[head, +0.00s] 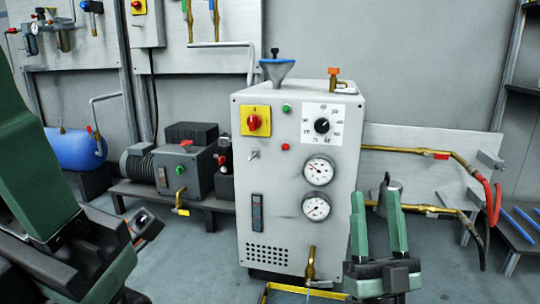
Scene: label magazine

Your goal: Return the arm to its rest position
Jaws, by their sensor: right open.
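My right gripper (375,205) is at the lower right of the middle in the head view. Its two green fingers point up and stand apart, with nothing visible between them. It appears in front of the lower right edge of the grey machine cabinet (274,205); I cannot tell the exact gap. My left arm (28,165) comes in from the left edge, with a green link and dark parts. My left gripper (115,265) is low at the left, partly cut off and overlapped by dark parts, so its jaw opening is unclear.
The cabinet carries a funnel (277,70), a red switch (255,121) and two gauges (318,171). A brass tap (311,265) sticks out low at its front. Brass pipes (410,152) and a red hose (494,203) lie right. A pump (180,170) and blue tank (75,149) stand left.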

